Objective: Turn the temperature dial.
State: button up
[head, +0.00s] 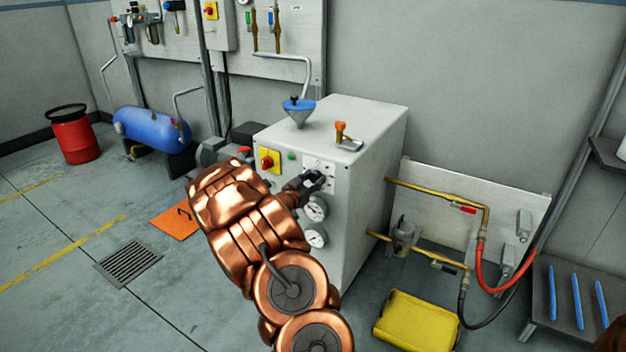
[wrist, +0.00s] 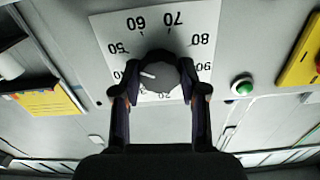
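The temperature dial (wrist: 160,76) is a dark grey round knob on a white scale plate (wrist: 120,24) with black numbers, seen upside down in the wrist view. A short white mark on the knob points toward the left of the picture. My gripper (wrist: 159,70) has one finger on each side of the knob, with the fingertips against its sides and no clear gap. In the head view my gripper (head: 313,179) is at the front panel of the grey cabinet (head: 365,150), covering most of the dial. The lower numbers are partly hidden by the fingers.
A red and yellow switch (head: 267,161) and a green button (wrist: 242,86) are beside the dial.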

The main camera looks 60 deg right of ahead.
jog(key=o, duration=0.5)
jog(key=shift+a, duration=0.1)
jog(key=a, duration=1.1)
jog(key=shift+s+a, duration=0.25)
jog(key=shift+a, duration=0.15)
dwell(0.3)
